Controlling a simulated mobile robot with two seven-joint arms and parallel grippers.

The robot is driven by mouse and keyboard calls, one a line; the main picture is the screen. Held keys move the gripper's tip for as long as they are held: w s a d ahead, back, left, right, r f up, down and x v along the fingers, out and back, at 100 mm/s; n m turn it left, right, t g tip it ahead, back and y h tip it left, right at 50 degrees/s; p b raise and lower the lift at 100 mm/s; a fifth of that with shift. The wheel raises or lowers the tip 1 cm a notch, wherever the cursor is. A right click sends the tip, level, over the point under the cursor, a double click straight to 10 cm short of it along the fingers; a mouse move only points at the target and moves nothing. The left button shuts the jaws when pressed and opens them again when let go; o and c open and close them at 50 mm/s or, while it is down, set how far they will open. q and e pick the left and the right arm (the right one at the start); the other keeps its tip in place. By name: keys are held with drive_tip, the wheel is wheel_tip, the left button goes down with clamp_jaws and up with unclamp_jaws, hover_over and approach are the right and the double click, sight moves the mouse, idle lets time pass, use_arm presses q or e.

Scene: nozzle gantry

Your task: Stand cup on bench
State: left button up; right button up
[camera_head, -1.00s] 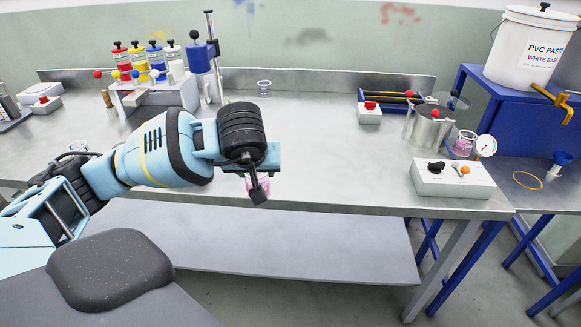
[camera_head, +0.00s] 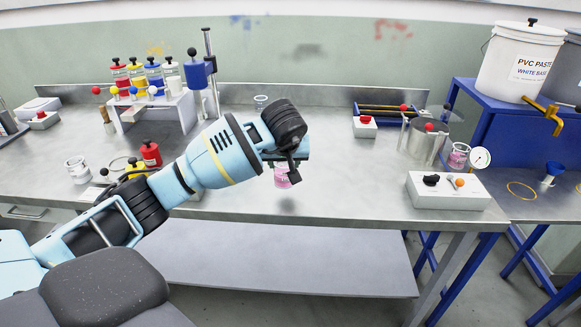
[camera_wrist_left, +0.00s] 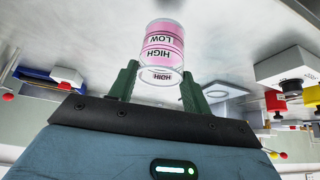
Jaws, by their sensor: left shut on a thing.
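The cup (camera_head: 281,178) is clear with a pink filling. In the left wrist view the cup (camera_wrist_left: 164,45) shows pink bands marked HIGH and LOW. My left gripper (camera_head: 284,166) is shut on it, with a green finger on each side in the wrist view. In the head view the cup hangs below the gripper over the front part of the steel bench (camera_head: 345,187), with a dark shadow under it on the bench top; it looks clear of the surface. The gripper hides part of the cup. My right gripper is not in view.
A bottle rack (camera_head: 157,112) and a blue-headed stand (camera_head: 197,75) are at back left. A metal pot (camera_head: 424,143), another pink cup (camera_head: 458,155) and control box (camera_head: 446,191) are right. The bench middle is free.

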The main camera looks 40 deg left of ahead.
use_arm(q)
drive_tip(key=shift+w+a+f, duration=0.1)
drive_tip(key=shift+w+f, duration=0.05)
drive_tip(key=shift+w, duration=1.15)
drive_tip(key=shift+w, duration=0.3)
drive_tip(key=shift+f, duration=1.75)
drive_tip(key=shift+f, duration=0.2)
drive_tip(key=o, duration=1.3)
drive_tip(key=shift+r, duration=0.15)
